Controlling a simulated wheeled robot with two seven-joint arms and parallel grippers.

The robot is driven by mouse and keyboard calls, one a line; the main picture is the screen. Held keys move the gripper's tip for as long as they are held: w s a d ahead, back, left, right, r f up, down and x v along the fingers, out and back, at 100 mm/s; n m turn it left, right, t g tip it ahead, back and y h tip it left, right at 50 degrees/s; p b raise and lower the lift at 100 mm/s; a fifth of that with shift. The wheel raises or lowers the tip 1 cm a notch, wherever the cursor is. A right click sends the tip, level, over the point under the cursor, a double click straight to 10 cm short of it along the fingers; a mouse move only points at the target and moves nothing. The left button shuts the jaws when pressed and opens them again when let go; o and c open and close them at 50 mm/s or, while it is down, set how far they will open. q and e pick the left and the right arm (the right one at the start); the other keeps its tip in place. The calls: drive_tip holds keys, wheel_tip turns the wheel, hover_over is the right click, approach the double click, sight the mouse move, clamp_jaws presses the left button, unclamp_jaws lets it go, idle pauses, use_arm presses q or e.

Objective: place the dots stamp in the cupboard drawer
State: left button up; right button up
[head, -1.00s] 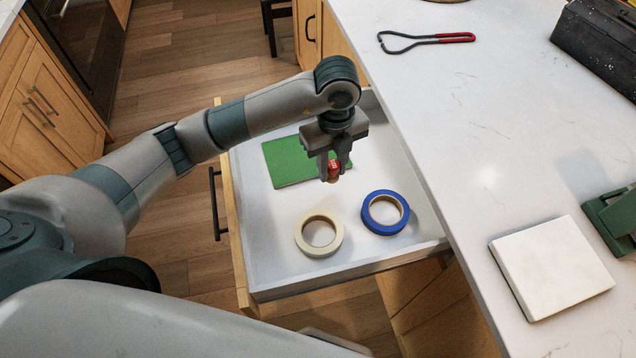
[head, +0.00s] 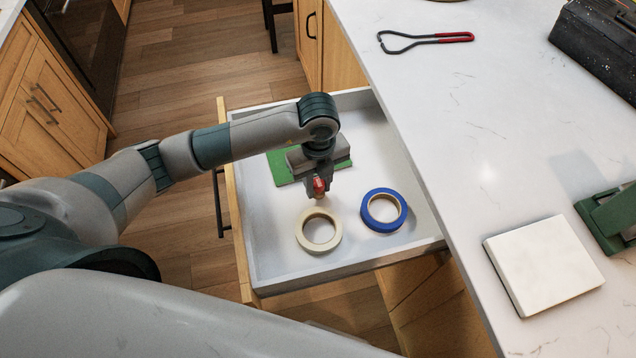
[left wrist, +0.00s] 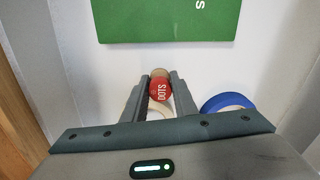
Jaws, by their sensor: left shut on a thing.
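The dots stamp (left wrist: 160,88) is a small red piece with a wooden end and the word DOTS on it, seen in the left wrist view. My left gripper (head: 318,190) is shut on it, and the stamp (head: 319,185) shows between the fingertips in the head view. The gripper is over the open cupboard drawer (head: 270,262), which has a white inside and a wooden front. Whether the stamp touches the drawer floor I cannot tell. My right gripper is not in view.
In the drawer lie a cream tape roll (head: 301,232), a blue tape roll (head: 367,212) and a green board (head: 279,170), partly hidden by my gripper. The white counter (head: 450,120) holds a red-handled tool (head: 455,37), a white slab (head: 545,265) and a green object (head: 612,215).

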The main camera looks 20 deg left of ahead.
use_arm(q)
drive_tip(key=shift+f, duration=0.4)
drive_tip(key=shift+f, duration=0.15)
drive_tip(key=o, duration=1)
drive_tip(key=shift+r, duration=0.2)
